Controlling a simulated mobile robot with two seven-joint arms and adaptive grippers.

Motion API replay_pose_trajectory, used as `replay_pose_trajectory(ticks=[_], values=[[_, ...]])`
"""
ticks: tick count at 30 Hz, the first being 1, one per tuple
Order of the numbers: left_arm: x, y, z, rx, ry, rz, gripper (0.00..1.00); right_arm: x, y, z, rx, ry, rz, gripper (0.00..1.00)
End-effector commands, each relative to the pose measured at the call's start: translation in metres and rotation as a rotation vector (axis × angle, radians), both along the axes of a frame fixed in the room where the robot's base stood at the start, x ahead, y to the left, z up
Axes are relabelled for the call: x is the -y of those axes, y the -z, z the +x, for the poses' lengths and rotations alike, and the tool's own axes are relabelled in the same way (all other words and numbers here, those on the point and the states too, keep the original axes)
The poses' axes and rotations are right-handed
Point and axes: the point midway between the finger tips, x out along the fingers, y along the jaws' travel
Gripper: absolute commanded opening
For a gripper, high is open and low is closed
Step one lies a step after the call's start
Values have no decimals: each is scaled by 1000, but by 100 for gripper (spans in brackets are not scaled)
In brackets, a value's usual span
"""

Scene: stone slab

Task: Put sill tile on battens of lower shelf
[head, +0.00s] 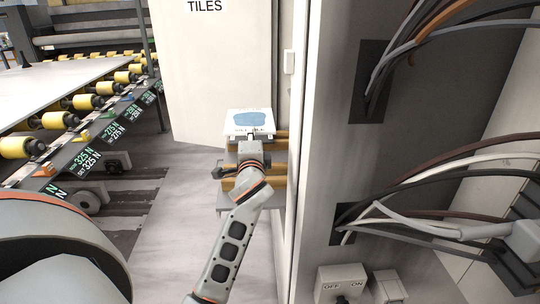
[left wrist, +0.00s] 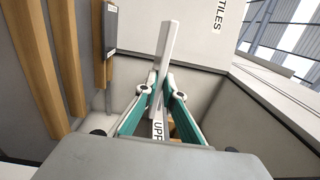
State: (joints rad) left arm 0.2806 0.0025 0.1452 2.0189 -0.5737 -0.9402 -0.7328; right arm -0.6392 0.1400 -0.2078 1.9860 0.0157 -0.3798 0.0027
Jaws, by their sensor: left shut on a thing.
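The sill tile (head: 248,119) is a thin white slab with a blue patch and dark lettering on its face. My left gripper (head: 252,138) is shut on its near edge. In the left wrist view the tile (left wrist: 168,55) shows nearly edge-on, standing out from between the teal fingers (left wrist: 163,92). Orange-brown wooden battens (head: 281,134) lie just behind and beside the gripper, with more battens (head: 229,184) lower down, partly hidden by my arm. Whether the tile touches any batten cannot be told. My right gripper is not in view.
A pale panel marked TILES (head: 215,60) stands behind the tile. A tall cabinet (head: 340,150) with loose cables (head: 440,175) is close on the right. A roller conveyor (head: 85,115) runs along the left. Grey floor (head: 165,230) is clear between.

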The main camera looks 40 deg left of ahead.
Motion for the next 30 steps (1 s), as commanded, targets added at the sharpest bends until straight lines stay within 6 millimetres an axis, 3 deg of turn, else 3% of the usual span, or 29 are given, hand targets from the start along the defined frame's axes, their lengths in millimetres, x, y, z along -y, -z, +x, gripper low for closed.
replay_pose_trajectory(ticks=[7, 15, 19, 26, 30], values=[[0, 52, 0, -8, 1, 2, 0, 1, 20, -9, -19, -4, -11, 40], [0, 114, 0, -8, 1, 2, 0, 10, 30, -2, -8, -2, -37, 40], [0, 134, -1, -6, 0, 3, 0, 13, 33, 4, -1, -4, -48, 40], [0, 145, 0, 0, 1, 3, 0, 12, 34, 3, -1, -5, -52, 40], [0, 170, -1, -8, 1, 3, 0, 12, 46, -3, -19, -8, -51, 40]])
